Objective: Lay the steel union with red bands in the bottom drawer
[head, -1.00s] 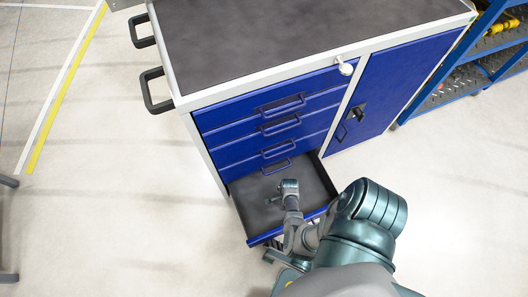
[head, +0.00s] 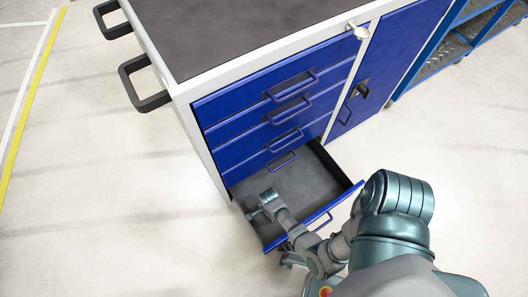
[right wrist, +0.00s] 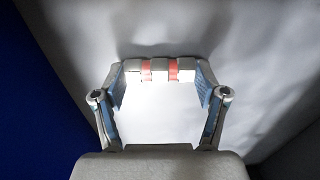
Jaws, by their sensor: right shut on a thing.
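The bottom drawer (head: 312,178) of the blue cabinet is pulled open, with a grey floor and a blue front. My right gripper (head: 257,212) is over the left part of the drawer, near its left edge. In the right wrist view, my right gripper (right wrist: 160,84) is shut on the steel union with red bands (right wrist: 160,70), which lies crosswise between the fingertips. A pale grey surface is behind the union; whether the union touches it I cannot tell. In the head view the union is too small to make out. My left gripper is not in view.
The closed upper drawers (head: 270,115) stand above and behind the open one. A blue door (head: 385,75) with a handle is to the right. Blue shelving (head: 455,45) stands at the top right. The floor left of the cabinet is clear.

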